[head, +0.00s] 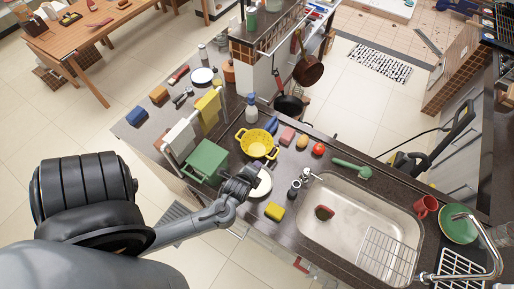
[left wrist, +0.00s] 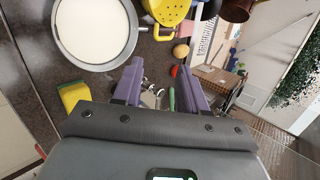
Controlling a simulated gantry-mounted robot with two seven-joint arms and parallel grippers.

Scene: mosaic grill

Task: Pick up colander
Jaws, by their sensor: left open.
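The yellow colander (head: 257,143) stands on the dark countertop, with handles at its sides and holes in its wall. It also shows in the left wrist view (left wrist: 170,10), at the top edge and partly cut off. My left gripper (head: 250,178) is just in front of the colander, over or beside a round white-surfaced vessel. In the left wrist view its two purple fingers (left wrist: 159,80) are apart with nothing held between them. My right gripper is in neither view.
The white-surfaced vessel (left wrist: 95,28) is close to my left gripper. A sink (head: 345,215) is at the right; small foods and a dark pan (head: 288,106) are beyond.

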